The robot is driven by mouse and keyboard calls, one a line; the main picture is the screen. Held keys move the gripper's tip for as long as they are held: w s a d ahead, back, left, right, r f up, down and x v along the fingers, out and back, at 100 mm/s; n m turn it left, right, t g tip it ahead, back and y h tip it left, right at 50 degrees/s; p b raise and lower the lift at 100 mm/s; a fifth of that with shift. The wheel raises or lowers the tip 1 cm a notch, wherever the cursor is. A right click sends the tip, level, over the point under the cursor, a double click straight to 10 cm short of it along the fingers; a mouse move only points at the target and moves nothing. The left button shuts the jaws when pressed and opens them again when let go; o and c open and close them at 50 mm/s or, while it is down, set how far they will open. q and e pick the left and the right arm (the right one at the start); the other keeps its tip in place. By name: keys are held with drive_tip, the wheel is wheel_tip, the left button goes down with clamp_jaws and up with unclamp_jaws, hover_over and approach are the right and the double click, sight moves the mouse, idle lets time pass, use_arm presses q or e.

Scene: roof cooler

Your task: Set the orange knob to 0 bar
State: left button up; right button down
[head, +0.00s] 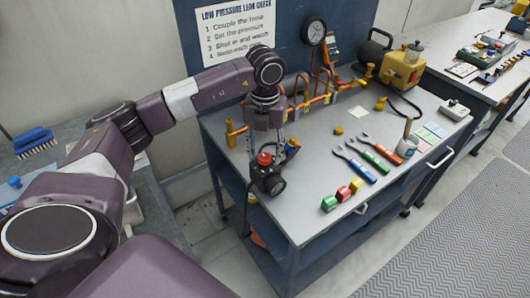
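The orange knob (265,158) sits on top of a dark block-like regulator (264,178) at the near left corner of the workbench. A small round dial (278,185) is on the regulator's side; its reading is too small to make out. My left gripper (267,147) points down directly above the knob. Its fingers are spread apart to either side, with the knob just below or between the tips; I cannot tell whether they touch it. My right gripper is not in view.
An orange pipe manifold (312,105) with a round gauge (315,31) stands behind. Several coloured-handled tools (373,155) and coloured blocks (343,194) lie to the right. A yellow pump-like unit (403,69) is at the back. The bench's (315,170) middle has bare room.

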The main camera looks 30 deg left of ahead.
sight(265, 157)
use_arm(q)
drive_tip(key=shift+r, duration=0.1)
wheel_tip(265, 157, up, 12)
idle(0.6)
drive_tip(key=shift+s+f, duration=0.1)
drive_tip(key=shift+f, duration=0.1)
idle(0.3)
